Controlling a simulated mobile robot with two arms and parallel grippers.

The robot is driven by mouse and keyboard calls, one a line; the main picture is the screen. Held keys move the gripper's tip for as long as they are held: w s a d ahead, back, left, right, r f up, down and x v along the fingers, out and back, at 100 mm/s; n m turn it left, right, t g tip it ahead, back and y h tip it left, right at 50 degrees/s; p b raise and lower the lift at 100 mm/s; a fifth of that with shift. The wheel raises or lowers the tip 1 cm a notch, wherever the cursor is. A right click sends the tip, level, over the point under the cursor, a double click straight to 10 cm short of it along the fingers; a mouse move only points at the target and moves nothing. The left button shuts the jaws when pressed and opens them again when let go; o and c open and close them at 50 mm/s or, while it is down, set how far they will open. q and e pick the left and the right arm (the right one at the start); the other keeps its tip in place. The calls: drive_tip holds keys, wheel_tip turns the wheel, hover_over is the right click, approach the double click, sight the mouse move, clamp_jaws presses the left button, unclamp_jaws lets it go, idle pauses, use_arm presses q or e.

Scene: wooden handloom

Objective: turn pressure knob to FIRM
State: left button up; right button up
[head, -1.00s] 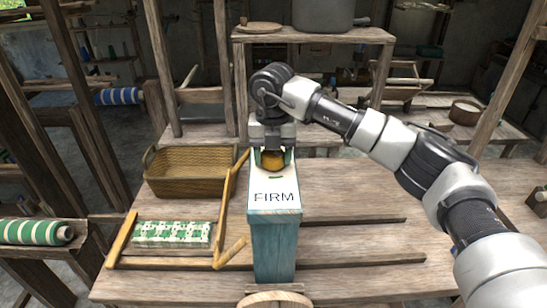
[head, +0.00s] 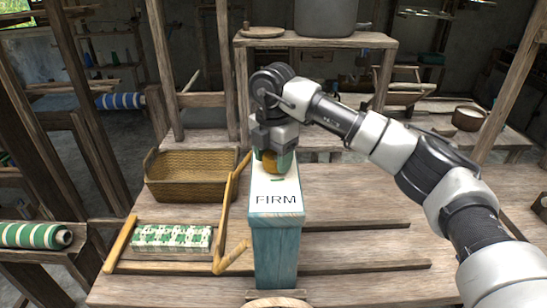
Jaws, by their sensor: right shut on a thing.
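The pressure knob (head: 271,164) is a rounded brass-yellow piece on the sloping white top of a blue-green post. The white label reads FIRM (head: 276,199) below it, with a short green mark (head: 277,180) between knob and word. My right gripper (head: 273,160) comes down from above and is shut on the knob, its fingers around it. The gripper hides the knob's upper part. The post (head: 275,250) stands upright at the table's middle. My left gripper is not in the head view.
A woven basket (head: 192,197) sits on the wooden table left of the post. In front of it lies a green-and-white patterned cloth block (head: 171,238) within a wooden frame (head: 232,256). A shelf (head: 315,40) with a dark pot (head: 325,17) stands behind. The table's right side is clear.

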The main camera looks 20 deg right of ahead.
sight(273, 155)
drive_tip(key=shift+r, duration=0.2)
idle(0.3)
drive_tip(key=o, duration=0.9)
drive_tip(key=shift+f, duration=0.15)
wheel_tip(273, 155, up, 11)
drive_tip(key=shift+f+b, duration=0.1)
drive_tip(key=shift+b, duration=0.5)
